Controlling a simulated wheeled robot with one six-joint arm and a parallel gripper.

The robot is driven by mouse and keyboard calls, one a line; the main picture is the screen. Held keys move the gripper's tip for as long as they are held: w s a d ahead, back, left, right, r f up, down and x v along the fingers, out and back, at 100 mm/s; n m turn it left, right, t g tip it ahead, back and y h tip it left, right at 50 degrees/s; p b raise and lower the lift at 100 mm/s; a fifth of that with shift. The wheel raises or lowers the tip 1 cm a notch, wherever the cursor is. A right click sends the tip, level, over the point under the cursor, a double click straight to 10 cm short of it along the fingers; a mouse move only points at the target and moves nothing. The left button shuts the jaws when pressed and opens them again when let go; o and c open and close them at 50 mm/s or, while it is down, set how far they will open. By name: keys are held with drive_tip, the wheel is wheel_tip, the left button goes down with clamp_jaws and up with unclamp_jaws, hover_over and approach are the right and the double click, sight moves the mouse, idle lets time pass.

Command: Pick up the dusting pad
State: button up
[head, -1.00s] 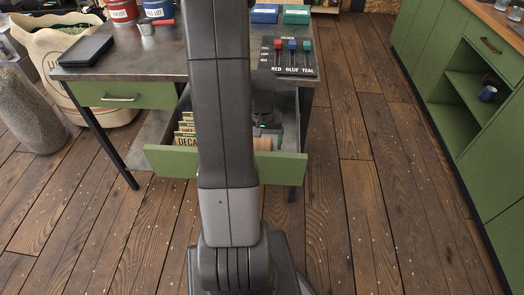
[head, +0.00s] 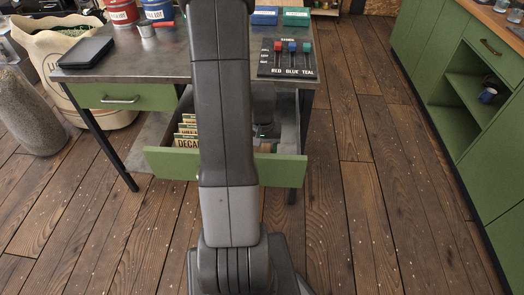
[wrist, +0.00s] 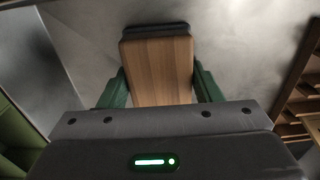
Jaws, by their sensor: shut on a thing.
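The dusting pad (wrist: 157,68) shows in the wrist view as a pale wooden block with a dark strip along its far end. My gripper (wrist: 159,82) has its green fingers against both sides of the wood, shut on it. In the head view my arm hides most of the gripper. Its dark body shows right of the arm, over the open drawer (head: 282,168). The pad cannot be made out clearly there. Whether it touches the drawer floor is unclear.
Several labelled seed-style packets (head: 187,132) stand in the drawer left of my arm. The metal-topped desk (head: 160,62) carries a slider panel (head: 288,62), a black tablet-like case (head: 85,52) and tins. Green cabinets (head: 455,70) line the right. The floor between is clear.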

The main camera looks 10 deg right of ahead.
sight(262, 148)
wheel_tip(262, 148, up, 10)
drive_tip(key=shift+p, duration=0.55)
